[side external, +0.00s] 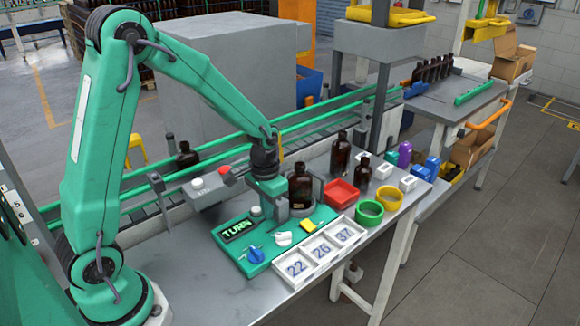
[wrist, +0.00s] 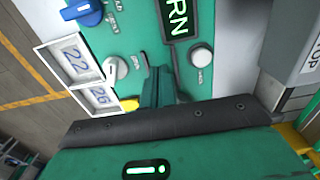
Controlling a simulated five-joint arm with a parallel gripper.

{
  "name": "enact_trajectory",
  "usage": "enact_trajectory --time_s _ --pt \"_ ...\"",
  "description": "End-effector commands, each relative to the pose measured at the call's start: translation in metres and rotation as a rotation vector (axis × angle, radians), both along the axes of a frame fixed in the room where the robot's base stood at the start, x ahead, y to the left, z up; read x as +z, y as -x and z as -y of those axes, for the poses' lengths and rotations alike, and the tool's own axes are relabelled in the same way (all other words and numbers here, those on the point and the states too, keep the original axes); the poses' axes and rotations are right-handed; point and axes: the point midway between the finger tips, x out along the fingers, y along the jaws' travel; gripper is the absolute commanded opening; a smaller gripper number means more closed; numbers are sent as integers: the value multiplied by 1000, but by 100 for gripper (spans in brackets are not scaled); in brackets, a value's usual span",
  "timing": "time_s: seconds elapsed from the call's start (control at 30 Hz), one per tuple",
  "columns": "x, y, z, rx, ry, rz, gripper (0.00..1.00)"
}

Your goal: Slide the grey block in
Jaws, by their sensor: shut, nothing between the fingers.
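My gripper (side external: 273,203) is shut and empty, pointing down over the back of the green panel (side external: 262,262). Its closed fingers also show in the wrist view (wrist: 158,78), between the white round knob and the white button. A grey piece (side external: 301,210) shows at the foot of an amber bottle (side external: 301,186) at the panel's back right, just right of my gripper. I cannot tell whether it is the grey block, and my gripper hides part of that area. The panel's display (side external: 238,229) reads TURN.
The panel carries a blue knob (side external: 255,255), a white knob (side external: 283,239), a white button (wrist: 201,56) and a yellow part (side external: 311,225). A white number tray (side external: 322,262) lies in front. Red (side external: 341,193) and green (side external: 369,212) containers and more bottles stand to the right.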

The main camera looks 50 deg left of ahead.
Motion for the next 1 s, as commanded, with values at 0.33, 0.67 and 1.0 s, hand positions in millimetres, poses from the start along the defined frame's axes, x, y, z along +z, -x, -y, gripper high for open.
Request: enact_trajectory --time_s 0.33,0.67,1.0 --pt "20 0 0 0 0 2 0" --pt "39 -1 0 0 0 2 0" --pt "57 0 0 0 0 2 0"
